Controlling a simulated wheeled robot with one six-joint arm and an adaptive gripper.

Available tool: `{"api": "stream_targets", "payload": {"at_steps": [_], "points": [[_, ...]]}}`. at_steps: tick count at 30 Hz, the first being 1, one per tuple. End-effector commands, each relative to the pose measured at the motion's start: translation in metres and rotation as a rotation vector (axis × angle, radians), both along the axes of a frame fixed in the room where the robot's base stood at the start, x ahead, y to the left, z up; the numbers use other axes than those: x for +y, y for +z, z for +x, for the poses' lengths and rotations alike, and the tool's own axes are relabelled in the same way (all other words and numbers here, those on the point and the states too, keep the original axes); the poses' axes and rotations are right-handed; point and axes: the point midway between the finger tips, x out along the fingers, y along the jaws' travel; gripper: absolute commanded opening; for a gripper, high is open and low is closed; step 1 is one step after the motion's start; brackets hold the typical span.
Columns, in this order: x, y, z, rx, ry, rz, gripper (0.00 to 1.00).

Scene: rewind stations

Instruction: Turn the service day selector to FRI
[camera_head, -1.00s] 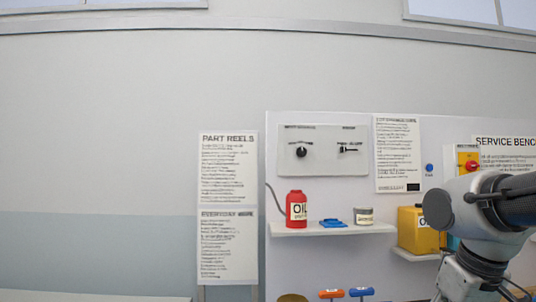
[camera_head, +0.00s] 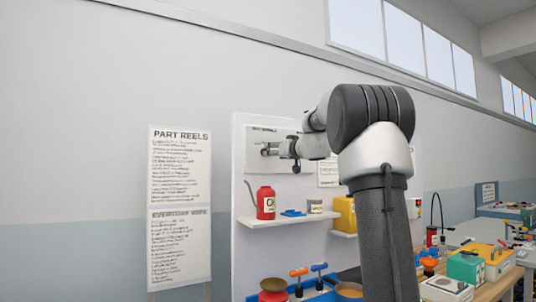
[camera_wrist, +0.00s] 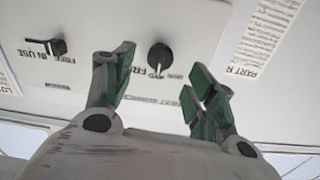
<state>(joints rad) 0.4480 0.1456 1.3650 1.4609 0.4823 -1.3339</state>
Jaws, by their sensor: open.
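The service day selector is a round black knob (camera_wrist: 160,56) on a pale panel, seen upside down in the wrist view. Small day labels sit by it; one seems to read FRI, and which one it points at is too blurred to tell. My gripper (camera_wrist: 163,66) is open, with its green-padded fingers on either side of the knob in the picture. No contact shows, and the remaining depth is hard to judge. In the head view my gripper (camera_head: 274,149) is at the panel (camera_head: 252,182) and largely hides the knob.
A black FREE / IN USE lever (camera_wrist: 50,47) is beside the knob on the same panel. Below the panel, a shelf (camera_head: 285,219) holds a red oil can (camera_head: 266,204), a blue item (camera_head: 293,212) and a small tin (camera_head: 314,206). A yellow container (camera_head: 345,214) stands to the right.

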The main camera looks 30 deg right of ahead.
Motion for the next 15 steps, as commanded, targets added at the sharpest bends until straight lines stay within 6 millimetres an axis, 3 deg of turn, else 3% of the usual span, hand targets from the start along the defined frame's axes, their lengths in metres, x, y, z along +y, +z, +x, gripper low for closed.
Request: {"api": "stream_targets", "payload": {"at_steps": [9,15], "points": [[0.003,-0.001,0.050,0.003,0.003,0.000,0.56],[0.004,-0.001,0.059,0.002,0.002,0.000,0.56]]}}
